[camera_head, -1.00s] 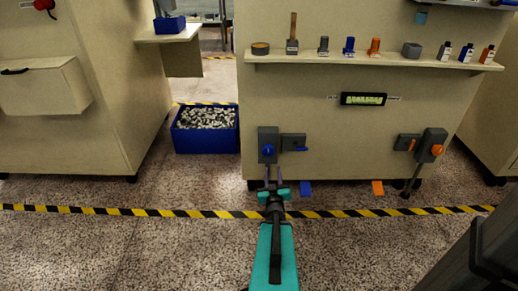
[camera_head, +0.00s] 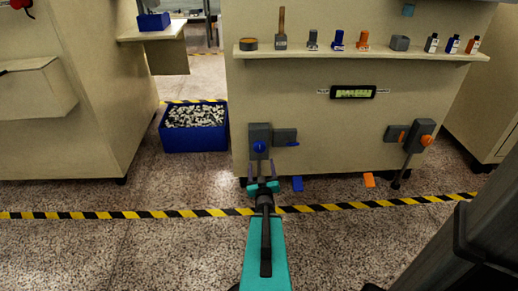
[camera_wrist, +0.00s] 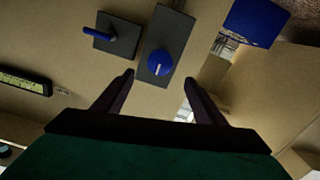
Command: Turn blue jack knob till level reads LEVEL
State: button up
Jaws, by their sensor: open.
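The blue jack knob (camera_head: 259,147) is a round blue knob on a dark grey plate (camera_head: 260,132) on the beige cabinet front. In the wrist view the knob (camera_wrist: 160,63) lies ahead of and between my fingertips, with a pale line on its face. My gripper (camera_head: 263,170) is open and empty, a little below the knob in the head view and apart from it. It also shows in the wrist view (camera_wrist: 158,78). The level display (camera_head: 353,92) is a black-framed, yellow-green strip; its reading is too small to make out.
A dark box with a blue lever (camera_head: 293,144) sits right of the knob. An orange knob (camera_head: 427,140) is farther right. A shelf (camera_head: 370,54) with small items runs above. A blue bin (camera_head: 195,139) of pale parts stands left on the floor.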

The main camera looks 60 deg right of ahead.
aim_at(260, 149)
jog(key=shift+b+x, duration=0.95)
jog(key=shift+x, duration=5.55)
jog(key=shift+f, duration=0.1)
jog(key=c, duration=1)
